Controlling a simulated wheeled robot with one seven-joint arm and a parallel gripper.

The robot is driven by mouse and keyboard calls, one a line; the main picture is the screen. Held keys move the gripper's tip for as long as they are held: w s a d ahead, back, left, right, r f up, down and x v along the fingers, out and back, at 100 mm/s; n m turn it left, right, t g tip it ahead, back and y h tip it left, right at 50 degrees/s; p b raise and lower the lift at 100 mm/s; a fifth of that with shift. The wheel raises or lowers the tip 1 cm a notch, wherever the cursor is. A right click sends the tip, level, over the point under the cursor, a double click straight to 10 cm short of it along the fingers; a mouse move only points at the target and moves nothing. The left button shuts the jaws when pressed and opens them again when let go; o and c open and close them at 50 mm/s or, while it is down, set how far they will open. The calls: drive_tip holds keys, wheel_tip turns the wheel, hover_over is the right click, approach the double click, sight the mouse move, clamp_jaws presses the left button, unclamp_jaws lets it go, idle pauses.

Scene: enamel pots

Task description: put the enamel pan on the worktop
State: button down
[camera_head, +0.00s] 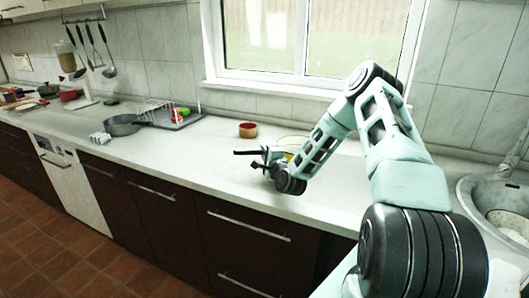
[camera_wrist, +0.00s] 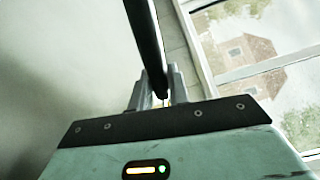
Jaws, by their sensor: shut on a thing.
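The enamel pan (camera_head: 293,141) shows in the head view as a pale, yellowish rim partly hidden behind my arm, over the worktop (camera_head: 215,147) below the window. A dark handle (camera_head: 246,152) sticks out to the left of my gripper (camera_head: 268,160). In the wrist view a dark bar (camera_wrist: 147,40), which looks like this handle, runs between the two grey fingers of my gripper (camera_wrist: 157,92), and they are shut on it. Most of the pan's body is hidden, and I cannot tell whether it touches the worktop.
A small reddish-brown bowl (camera_head: 248,130) stands just behind my gripper. A grey pan (camera_head: 122,125) and a dish rack (camera_head: 172,118) stand further left. The sink (camera_head: 500,195) is at the right. The worktop between the grey pan and my gripper is clear.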

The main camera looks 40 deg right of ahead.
drive_tip(key=c, duration=1.7)
unclamp_jaws()
drive_tip(key=shift+f, duration=0.2)
drive_tip(key=shift+c, duration=0.2)
drive_tip(key=o, duration=0.4)
drive_tip(key=shift+r, duration=0.1)
